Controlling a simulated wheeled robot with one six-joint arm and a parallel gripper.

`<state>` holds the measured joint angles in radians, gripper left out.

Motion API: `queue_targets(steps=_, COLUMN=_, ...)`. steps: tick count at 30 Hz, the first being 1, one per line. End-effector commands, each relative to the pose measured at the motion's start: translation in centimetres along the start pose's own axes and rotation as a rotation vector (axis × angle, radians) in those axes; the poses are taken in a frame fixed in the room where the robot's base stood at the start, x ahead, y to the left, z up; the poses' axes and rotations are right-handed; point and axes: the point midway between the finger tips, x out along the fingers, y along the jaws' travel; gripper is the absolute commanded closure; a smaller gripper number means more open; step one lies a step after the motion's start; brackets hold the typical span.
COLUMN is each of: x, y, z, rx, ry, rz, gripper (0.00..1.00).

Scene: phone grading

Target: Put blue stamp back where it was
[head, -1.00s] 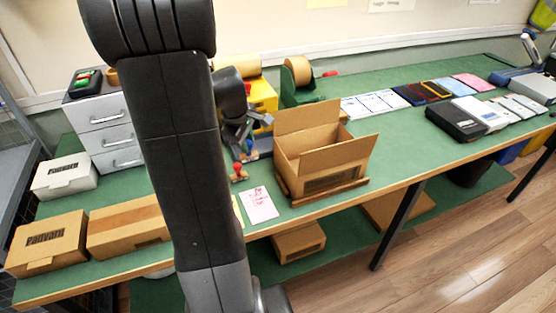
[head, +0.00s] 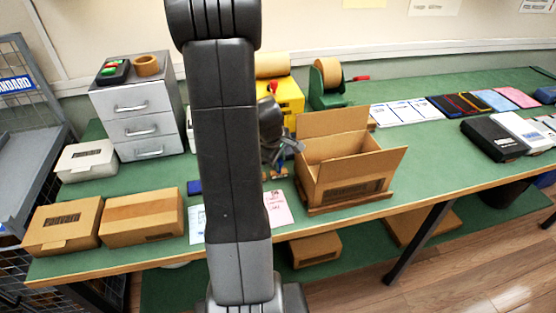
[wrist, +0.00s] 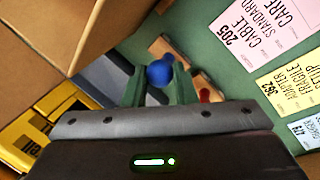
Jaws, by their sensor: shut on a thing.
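The blue stamp shows as a round blue knob (wrist: 160,73) between the green fingers of my gripper (wrist: 158,84) in the wrist view. My gripper is shut on it. The stamp's lower part is hidden. A wooden piece (wrist: 161,45) lies just beyond it, and a red-knobbed stamp (wrist: 206,95) is close on the right, partly hidden by my gripper. I cannot tell whether the blue stamp touches the wood. In the head view my gripper (head: 281,163) is low over the green bench, just left of the open carton; the blue stamp cannot be made out there.
An open carton (head: 340,168) stands close on the right of my gripper. A yellow dispenser (head: 290,97) is behind. Printed labels (wrist: 262,32) lie nearby on the bench.

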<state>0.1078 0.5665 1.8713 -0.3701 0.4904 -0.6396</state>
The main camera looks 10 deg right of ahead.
Motion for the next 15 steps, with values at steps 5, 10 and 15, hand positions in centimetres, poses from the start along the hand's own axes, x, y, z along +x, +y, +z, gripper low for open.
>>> queue_targets(steps=5, x=0.03, y=0.01, z=0.0, rx=0.0, ry=0.0, rz=0.001, gripper=0.9)
queue_targets(steps=10, x=0.39, y=-0.09, z=0.0, rx=0.001, ry=0.0, rz=0.001, gripper=0.9)
queue_targets(steps=15, x=0.28, y=-0.06, z=0.0, rx=0.001, ry=0.0, rz=0.001, gripper=0.53)
